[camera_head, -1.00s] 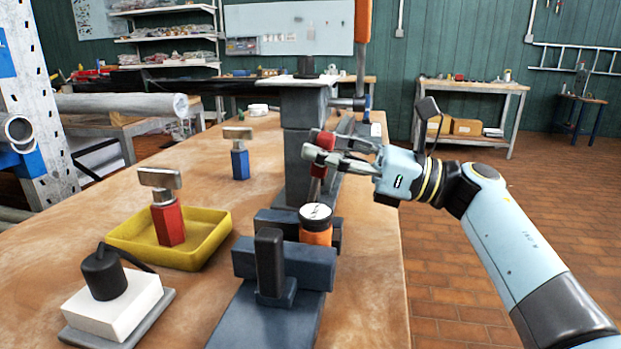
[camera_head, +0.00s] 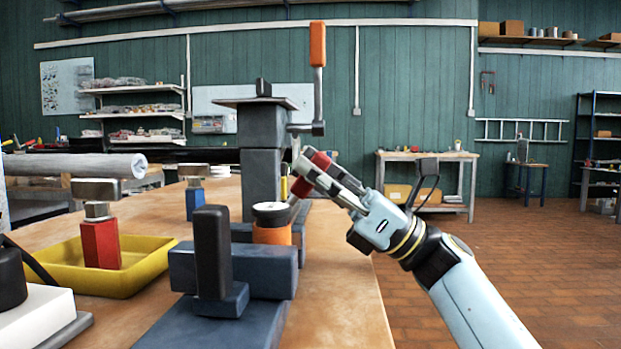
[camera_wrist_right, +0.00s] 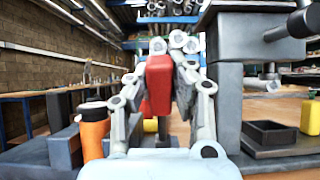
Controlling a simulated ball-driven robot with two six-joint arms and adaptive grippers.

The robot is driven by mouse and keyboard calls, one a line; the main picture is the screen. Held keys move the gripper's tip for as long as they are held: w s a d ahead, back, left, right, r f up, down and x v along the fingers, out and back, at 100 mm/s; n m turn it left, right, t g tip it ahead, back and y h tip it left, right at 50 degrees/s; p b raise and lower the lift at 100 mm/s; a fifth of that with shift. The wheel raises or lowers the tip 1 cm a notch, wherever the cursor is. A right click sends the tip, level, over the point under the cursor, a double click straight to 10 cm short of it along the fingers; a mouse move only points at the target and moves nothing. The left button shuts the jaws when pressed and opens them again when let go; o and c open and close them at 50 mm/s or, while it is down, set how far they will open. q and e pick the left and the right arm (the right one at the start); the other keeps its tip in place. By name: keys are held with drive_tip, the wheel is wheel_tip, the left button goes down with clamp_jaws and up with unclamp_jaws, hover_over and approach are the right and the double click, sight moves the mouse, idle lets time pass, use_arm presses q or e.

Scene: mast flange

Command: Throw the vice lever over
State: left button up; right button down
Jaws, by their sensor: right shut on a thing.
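The vice has dark blue-grey jaws (camera_head: 232,272) on the table, with an orange cylinder (camera_head: 272,235) with a black-rimmed, light top between them. The vice lever, with its red grip (camera_head: 320,160), stands just behind the vice, beside the dark column. My right gripper (camera_head: 312,175) reaches in from the right and is shut on the red grip. The right wrist view shows the red grip (camera_wrist_right: 160,84) between both fingers. The fingers hide much of the lever, and its lower end is hard to make out. My left gripper is not in view.
A dark column (camera_head: 262,150) with a flat top plate and an orange-handled crank (camera_head: 318,45) rises close to the gripper. A yellow tray (camera_head: 140,268) holds a red-based tool (camera_head: 100,243). A blue-based tool (camera_head: 194,200) stands behind. Floor to the right is open.

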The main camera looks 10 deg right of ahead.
drive_tip(key=c, duration=1.1)
unclamp_jaws()
drive_tip(key=v, duration=1.2)
drive_tip(key=shift+d, duration=0.1)
